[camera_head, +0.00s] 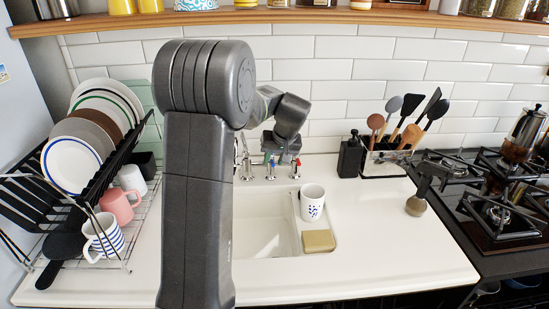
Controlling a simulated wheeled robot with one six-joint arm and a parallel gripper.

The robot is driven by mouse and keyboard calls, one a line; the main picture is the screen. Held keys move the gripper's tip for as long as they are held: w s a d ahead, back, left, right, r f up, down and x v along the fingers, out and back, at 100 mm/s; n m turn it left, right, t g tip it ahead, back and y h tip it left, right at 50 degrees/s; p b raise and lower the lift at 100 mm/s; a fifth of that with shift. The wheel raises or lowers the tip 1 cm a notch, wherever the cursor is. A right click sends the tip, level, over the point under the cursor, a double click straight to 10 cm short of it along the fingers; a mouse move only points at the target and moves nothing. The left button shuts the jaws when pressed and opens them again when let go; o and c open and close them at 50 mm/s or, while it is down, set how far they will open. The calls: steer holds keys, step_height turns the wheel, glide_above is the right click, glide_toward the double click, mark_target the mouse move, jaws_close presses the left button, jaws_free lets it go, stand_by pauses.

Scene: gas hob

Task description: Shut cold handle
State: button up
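The tap stands at the back of the white sink (262,228), partly hidden behind my arm. A handle with a blue mark, the cold handle (271,167), is at the tap's middle. A handle with a red mark (296,167) is to its right. My gripper (281,157) points down at the back of the sink, right over these two handles. Its fingertips are too small to tell whether they are open or shut, or whether they touch the blue handle. The spout is mostly hidden by my arm.
A patterned white mug (312,202) and a tan sponge (319,241) are at the sink's right side. A soap bottle (350,157) and utensil holder (388,162) stand behind. A dish rack (62,200) is left; the gas hob (500,190) is right. The counter's front right is clear.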

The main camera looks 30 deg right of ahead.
jaws_close()
steer(key=shift+w+a+m, duration=0.1)
steer(key=shift+a+m, duration=0.15)
steer(key=shift+m, duration=0.45)
jaws_free()
